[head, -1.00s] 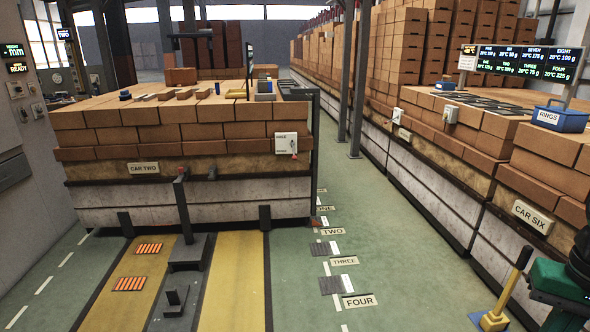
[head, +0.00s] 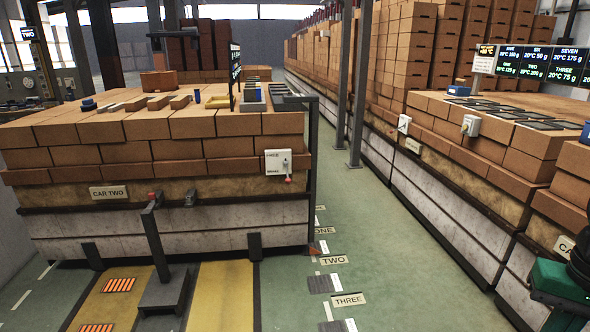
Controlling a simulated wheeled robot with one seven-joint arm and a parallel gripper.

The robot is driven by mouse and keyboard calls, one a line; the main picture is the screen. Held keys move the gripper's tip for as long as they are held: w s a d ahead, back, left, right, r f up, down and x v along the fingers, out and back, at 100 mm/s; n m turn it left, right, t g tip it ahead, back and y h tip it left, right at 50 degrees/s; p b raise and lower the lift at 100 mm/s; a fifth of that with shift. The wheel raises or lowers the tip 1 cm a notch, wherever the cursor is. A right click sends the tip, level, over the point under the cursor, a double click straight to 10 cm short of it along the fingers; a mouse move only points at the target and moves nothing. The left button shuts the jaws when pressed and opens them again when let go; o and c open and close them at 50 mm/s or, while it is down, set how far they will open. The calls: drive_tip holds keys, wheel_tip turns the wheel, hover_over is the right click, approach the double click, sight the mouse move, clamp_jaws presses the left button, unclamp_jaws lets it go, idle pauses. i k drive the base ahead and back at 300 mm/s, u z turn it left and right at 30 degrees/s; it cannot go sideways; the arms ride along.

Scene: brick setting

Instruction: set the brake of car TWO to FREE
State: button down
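Car TWO is the brick-topped car at the left, with its CAR TWO plate (head: 109,192) on the side facing me. Its white brake box (head: 277,162) is near the right end of that side. The box reads FREE at the top, and the small lower label seems to read BRAKE. A lever with a red knob (head: 289,180) hangs low at the box's right side, by the lower label. My gripper is not in view; only a green and black part, probably of my arm, shows at the lower right.
A dark post with a foot (head: 160,290) stands before car TWO. The green floor aisle with plates TWO (head: 333,261) and THREE (head: 348,300) is open to its right. A long brick-laden row, with the partly cut-off car plate (head: 564,247), bounds the aisle on the right.

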sight(289, 179)
drive_tip(key=z, duration=0.1)
drive_tip(key=i, duration=3)
drive_tip(key=z, duration=0.1)
